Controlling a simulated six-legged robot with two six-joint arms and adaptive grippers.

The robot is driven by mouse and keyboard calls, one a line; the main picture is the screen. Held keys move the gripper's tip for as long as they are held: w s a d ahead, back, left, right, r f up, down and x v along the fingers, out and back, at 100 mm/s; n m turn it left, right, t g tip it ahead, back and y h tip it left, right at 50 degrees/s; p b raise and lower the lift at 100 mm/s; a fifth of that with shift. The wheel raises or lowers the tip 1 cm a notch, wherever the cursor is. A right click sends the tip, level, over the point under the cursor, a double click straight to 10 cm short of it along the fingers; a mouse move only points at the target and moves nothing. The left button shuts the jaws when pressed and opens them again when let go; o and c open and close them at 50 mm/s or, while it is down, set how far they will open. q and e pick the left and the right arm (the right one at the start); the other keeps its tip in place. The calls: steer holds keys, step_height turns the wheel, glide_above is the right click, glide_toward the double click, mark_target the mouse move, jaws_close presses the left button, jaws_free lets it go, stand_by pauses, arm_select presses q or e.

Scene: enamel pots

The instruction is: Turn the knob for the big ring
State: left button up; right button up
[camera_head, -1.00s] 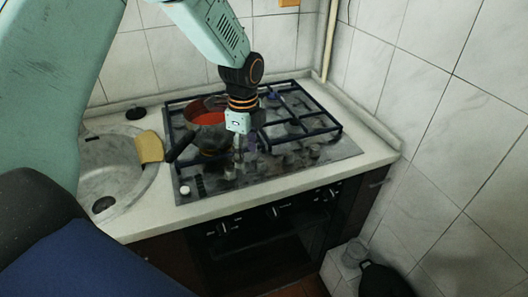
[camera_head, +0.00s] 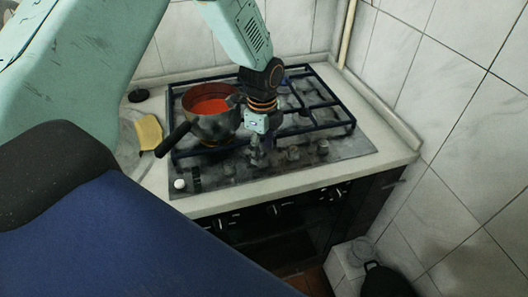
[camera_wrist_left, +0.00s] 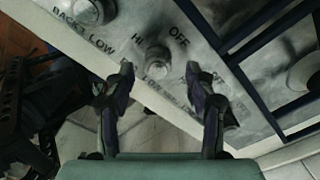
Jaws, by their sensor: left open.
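The hob (camera_head: 225,180) carries a row of grey knobs along its front edge. My left gripper (camera_head: 256,150) points down over this row, left of one knob (camera_head: 293,153) and a rightmost one (camera_head: 323,147). In the left wrist view my left gripper (camera_wrist_left: 160,70) is open, with a round knob (camera_wrist_left: 156,57) seen between and just beyond its fingertips. Whether they touch it I cannot tell. The labels "OFF", "HI" and "LOW" surround this knob. Another knob (camera_wrist_left: 90,10) is at the upper left. Which knob serves the big ring is not readable. My right gripper is out of view.
A pot (camera_head: 212,124) with red contents stands on the left burner, its black handle (camera_head: 173,140) pointing front-left. Black grates (camera_head: 345,113) cover the hob. A yellow sponge (camera_head: 149,132) lies by the sink. Tiled walls close the back and right.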

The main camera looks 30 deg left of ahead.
arm_select(q)
steer(key=shift+s+a+f, duration=0.1)
steer(key=shift+f, duration=0.5)
steer(key=shift+s+f, duration=0.25)
steer(key=shift+d, duration=0.25)
